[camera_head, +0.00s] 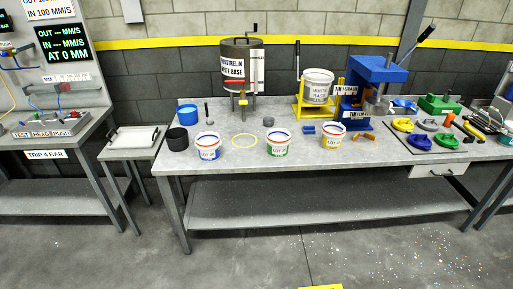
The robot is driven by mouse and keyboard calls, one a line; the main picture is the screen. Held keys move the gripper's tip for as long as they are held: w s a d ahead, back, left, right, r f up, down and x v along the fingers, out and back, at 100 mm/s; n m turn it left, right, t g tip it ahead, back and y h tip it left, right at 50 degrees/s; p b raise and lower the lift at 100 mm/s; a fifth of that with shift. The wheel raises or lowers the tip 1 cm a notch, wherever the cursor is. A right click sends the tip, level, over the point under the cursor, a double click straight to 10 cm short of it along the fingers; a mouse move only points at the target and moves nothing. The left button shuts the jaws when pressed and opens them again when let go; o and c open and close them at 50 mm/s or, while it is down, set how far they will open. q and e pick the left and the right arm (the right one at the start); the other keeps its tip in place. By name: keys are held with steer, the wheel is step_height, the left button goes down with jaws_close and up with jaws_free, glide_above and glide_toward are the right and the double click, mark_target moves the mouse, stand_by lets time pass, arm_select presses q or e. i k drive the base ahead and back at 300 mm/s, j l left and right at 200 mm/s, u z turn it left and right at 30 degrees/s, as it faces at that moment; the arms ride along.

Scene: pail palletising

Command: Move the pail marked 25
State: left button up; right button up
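Three white pails stand upright on the grey workbench (380,158). The left pail (208,141) has a blue label band, the middle pail (279,137) a green one and the right pail (334,130) a yellow one. Each label reads LOT with a number too small to read surely, so I cannot tell which pail is marked 25. Neither of my grippers is in view.
A yellow ring (244,141) lies between the left and middle pails. Behind are a dark drum (242,77), a white tub (318,80) on a yellow stand and a blue press (375,72). A black cup (177,139) and blue container (187,114) stand left. A side table (134,139) stands further left.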

mark_target(278, 143)
steer(key=i+l, duration=0.15)
steer(key=i, duration=0.85)
steer(key=i+l, duration=0.1)
steer(key=i, duration=0.85)
steer(key=l+z, duration=0.05)
